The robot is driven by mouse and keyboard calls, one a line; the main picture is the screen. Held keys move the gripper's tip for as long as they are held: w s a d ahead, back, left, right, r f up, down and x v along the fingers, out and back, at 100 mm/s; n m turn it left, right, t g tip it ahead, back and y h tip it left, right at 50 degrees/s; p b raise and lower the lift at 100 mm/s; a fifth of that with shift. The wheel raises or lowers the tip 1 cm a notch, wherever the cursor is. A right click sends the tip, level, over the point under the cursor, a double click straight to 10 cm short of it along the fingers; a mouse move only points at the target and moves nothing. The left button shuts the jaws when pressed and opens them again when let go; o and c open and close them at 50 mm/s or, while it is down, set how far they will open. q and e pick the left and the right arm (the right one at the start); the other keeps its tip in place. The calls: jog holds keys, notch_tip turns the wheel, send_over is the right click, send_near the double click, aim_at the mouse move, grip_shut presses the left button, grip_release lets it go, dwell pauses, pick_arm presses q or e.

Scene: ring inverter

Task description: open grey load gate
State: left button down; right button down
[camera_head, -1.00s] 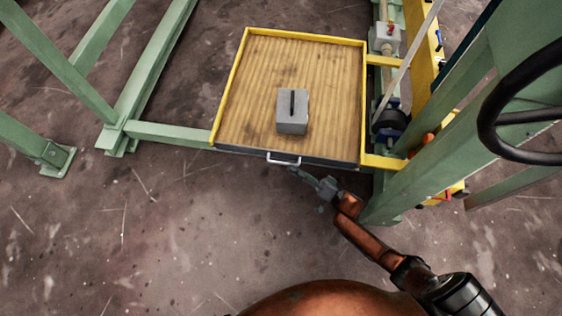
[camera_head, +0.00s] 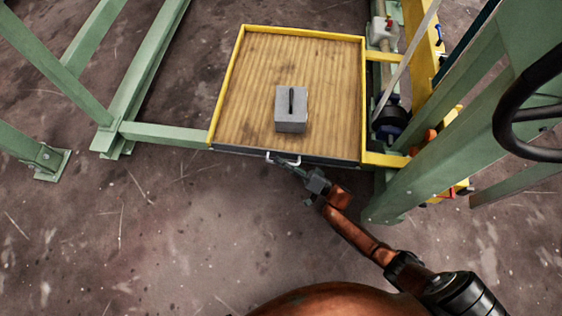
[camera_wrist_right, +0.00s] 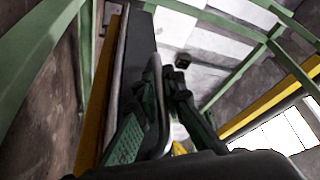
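The grey load gate (camera_head: 330,160) is the dark grey strip along the front edge of the wooden-floored tray, and it stands upright and closed. Its silver handle (camera_head: 283,161) sticks out toward me. My right gripper (camera_head: 303,172) is at the right end of this handle. In the right wrist view the gate (camera_wrist_right: 136,55) runs along the left of the fingers. The handle (camera_wrist_right: 158,105) passes between the parted fingers of my right gripper (camera_wrist_right: 164,95); firm contact cannot be seen. My left gripper is not in view.
A grey block (camera_head: 291,112) with a dark slot stands on the tray floor (camera_head: 245,115), inside yellow rims. A green frame post (camera_head: 430,180) and a black handwheel (camera_head: 505,110) stand to the right. Green beams (camera_head: 165,134) lie to the left. The floor in front is clear.

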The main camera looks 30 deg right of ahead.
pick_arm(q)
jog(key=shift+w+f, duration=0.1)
pick_arm(e)
jog(key=shift+f, duration=0.2)
